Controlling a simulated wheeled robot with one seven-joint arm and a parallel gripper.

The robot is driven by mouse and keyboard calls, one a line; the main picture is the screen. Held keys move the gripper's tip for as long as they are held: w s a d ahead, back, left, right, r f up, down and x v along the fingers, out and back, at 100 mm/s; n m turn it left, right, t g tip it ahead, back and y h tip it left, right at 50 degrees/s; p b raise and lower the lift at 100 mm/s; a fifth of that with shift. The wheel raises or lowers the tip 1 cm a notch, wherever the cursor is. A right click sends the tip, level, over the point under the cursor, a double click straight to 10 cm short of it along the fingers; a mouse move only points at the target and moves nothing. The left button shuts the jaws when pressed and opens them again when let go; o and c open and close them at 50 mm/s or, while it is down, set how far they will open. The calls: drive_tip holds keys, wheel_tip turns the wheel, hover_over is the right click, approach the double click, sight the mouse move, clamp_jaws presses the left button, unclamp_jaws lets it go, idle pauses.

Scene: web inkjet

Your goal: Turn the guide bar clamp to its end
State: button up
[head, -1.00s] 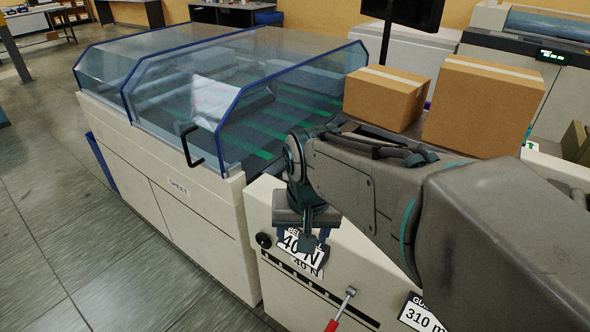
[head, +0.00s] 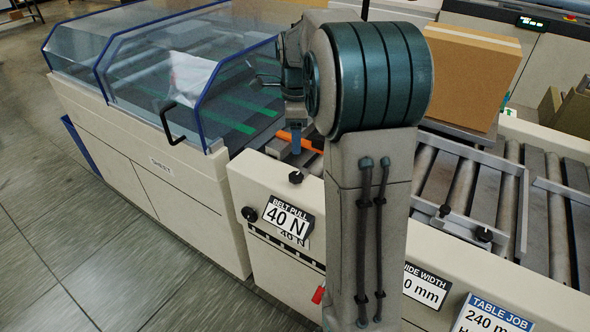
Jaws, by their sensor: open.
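A dark knob (head: 296,177) stands on the near edge of the conveyor at its left end, and it may be the guide bar clamp. Two similar black knobs sit further right by a grey guide bar (head: 470,225), one of them the near knob (head: 484,234). My gripper (head: 296,147) points down over the conveyor's left end, just beyond the first knob and beside an orange bar (head: 312,141). It is open, partly hidden behind my arm, and I see nothing held. A red-handled lever (head: 318,295) shows low on the front panel, partly covered by my arm.
The clear-covered machine (head: 190,90) with blue edges stands at left. Signs such as the belt pull sign (head: 288,220) sit on the front panel. The floor at left is clear.

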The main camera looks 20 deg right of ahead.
sight(296, 174)
wheel_tip(296, 174, down, 12)
idle(0.4)
drive_tip(key=c, duration=1)
